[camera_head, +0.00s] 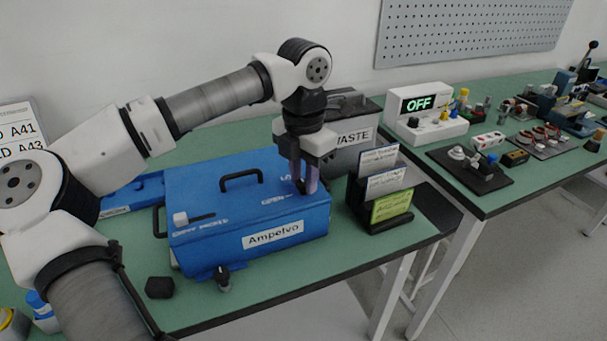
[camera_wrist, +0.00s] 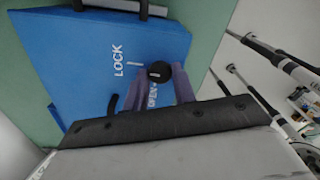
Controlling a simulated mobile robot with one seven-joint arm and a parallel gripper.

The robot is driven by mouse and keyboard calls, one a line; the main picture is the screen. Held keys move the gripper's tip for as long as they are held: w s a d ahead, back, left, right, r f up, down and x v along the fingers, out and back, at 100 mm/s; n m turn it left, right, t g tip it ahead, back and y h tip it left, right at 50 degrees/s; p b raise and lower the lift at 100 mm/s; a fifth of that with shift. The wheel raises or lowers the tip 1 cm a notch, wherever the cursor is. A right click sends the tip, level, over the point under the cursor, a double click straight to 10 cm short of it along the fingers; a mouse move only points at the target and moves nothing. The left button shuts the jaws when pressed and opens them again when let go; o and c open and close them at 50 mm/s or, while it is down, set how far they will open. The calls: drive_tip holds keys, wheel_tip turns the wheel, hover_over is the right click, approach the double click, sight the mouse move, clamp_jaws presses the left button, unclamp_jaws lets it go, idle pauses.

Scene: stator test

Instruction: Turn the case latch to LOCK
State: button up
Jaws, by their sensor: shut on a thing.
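The blue case (camera_head: 215,200) lies on the green bench with its lid closed; its front label reads "Ampelvo". My gripper (camera_head: 306,188) points down at the right end of the lid and hides the latch in the head view. In the wrist view my gripper (camera_wrist: 158,80) has its two purple fingers shut on the round black latch knob (camera_wrist: 159,71). The word LOCK (camera_wrist: 118,60) and the word OPEN (camera_wrist: 152,96) are printed beside the knob. A short white line lies between the knob and LOCK. I cannot tell which way the latch points.
A grey WASTE bin (camera_head: 350,142) stands close behind my gripper. A black card holder (camera_head: 380,205) stands right of the case. A small black block (camera_head: 159,287) and a dark knob-like part (camera_head: 222,279) sit in front. A second bench (camera_head: 500,193) stands right.

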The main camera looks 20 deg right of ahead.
sight(304, 182)
idle(0.4)
drive_tip(key=o, duration=1)
wheel_tip(304, 182, up, 14)
drive_tip(key=shift+f, duration=0.1)
